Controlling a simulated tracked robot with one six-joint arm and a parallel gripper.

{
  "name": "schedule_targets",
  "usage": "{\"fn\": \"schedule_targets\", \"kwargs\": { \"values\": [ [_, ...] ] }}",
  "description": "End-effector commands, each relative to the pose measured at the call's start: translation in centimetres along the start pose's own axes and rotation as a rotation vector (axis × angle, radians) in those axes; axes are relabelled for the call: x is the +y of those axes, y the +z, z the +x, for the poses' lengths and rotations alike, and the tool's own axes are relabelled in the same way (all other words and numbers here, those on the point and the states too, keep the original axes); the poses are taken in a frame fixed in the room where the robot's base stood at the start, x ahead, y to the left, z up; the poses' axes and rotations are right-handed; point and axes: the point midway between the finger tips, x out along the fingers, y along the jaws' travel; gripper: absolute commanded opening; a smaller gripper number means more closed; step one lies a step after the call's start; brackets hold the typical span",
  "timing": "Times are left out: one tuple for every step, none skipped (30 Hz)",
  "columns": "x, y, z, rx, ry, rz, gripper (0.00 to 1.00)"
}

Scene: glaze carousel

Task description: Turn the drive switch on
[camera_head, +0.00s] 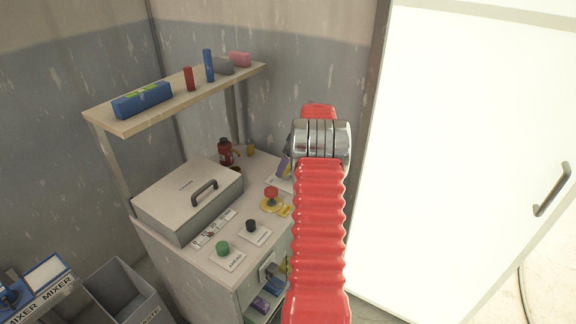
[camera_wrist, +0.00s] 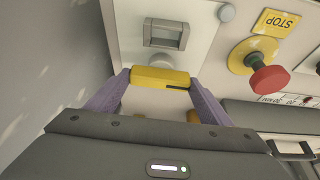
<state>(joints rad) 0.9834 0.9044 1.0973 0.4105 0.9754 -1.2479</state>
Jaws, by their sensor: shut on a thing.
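In the wrist view a pale plate carries a grey metal bracket (camera_wrist: 166,33) with a square opening. A yellow bar (camera_wrist: 160,77) with a dark slot lies just below it; it looks like the handle of the drive switch. My gripper (camera_wrist: 158,82) is shut on this bar, with one purple finger at each end. The bar appears apart from the bracket. What joins the bar to the plate is mostly hidden behind my gripper.
A red stop button (camera_wrist: 268,78) on a yellow base stands right of the plate; it also shows in the head view (camera_head: 271,192). The desk holds a closed grey box (camera_head: 165,196), a green knob (camera_head: 222,247) and a black knob (camera_head: 251,225). A shelf (camera_head: 160,105) hangs above.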

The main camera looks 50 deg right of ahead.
Motion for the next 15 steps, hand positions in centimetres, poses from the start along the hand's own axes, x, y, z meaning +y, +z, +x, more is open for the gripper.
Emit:
{"fn": "schedule_targets", "kwargs": {
  "values": [
    [-0.10, -0.04, -0.02, 0.000, 0.004, 0.013, 0.51],
    [-0.11, -0.04, -0.03, 0.000, 0.008, 0.023, 0.51],
    [-0.15, -0.03, -0.03, 0.000, 0.013, 0.038, 0.51],
    [-0.17, -0.02, -0.02, 0.000, 0.018, 0.050, 0.51],
    [-0.16, -0.03, -0.02, 0.000, 0.025, 0.064, 0.51],
    [-0.18, -0.04, -0.01, 0.000, 0.032, 0.083, 0.51],
    [-0.22, -0.03, 0.01, 0.000, 0.038, 0.100, 0.51],
    [-0.23, -0.04, 0.02, 0.000, 0.046, 0.116, 0.51],
    [-0.26, -0.08, -0.02, 0.000, 0.055, 0.139, 0.51],
    [-0.27, -0.10, -0.03, 0.000, 0.063, 0.157, 0.51],
    [-0.29, -0.09, -0.01, 0.000, 0.072, 0.176, 0.51],
    [-0.33, -0.09, 0.02, -0.001, 0.082, 0.202, 0.51],
    [-0.33, -0.11, 0.02, 0.000, 0.091, 0.221, 0.51],
    [-0.37, -0.10, 0.04, 0.000, 0.099, 0.242, 0.51],
    [-0.39, -0.11, 0.03, 0.000, 0.110, 0.269, 0.51]
  ]
}}
